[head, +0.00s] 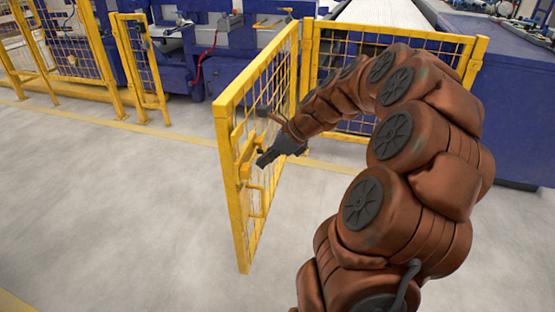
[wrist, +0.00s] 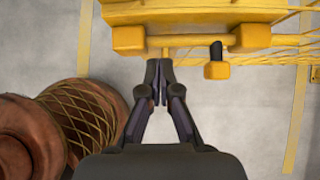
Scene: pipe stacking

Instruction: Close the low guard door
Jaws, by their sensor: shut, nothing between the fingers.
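The low guard door (head: 270,95) is a yellow frame with wire mesh. It stands swung open out into the grey floor, its far end at the fence post. A yellow latch block and a handle (head: 257,200) sit near its free edge. In the wrist view the door's yellow latch part (wrist: 190,30) spans the top. My gripper (head: 264,163) is at the door's mesh side, close to the latch block; its fingers are together and empty. In the wrist view the gripper (wrist: 158,65) points at the latch part; I cannot tell whether it touches.
Yellow mesh fencing (head: 390,50) continues right of the door's far end. A narrow fence panel (head: 143,65) stands to the left, with an opening between. Blue machinery (head: 230,45) lies behind. The grey floor (head: 110,190) left of the door is clear.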

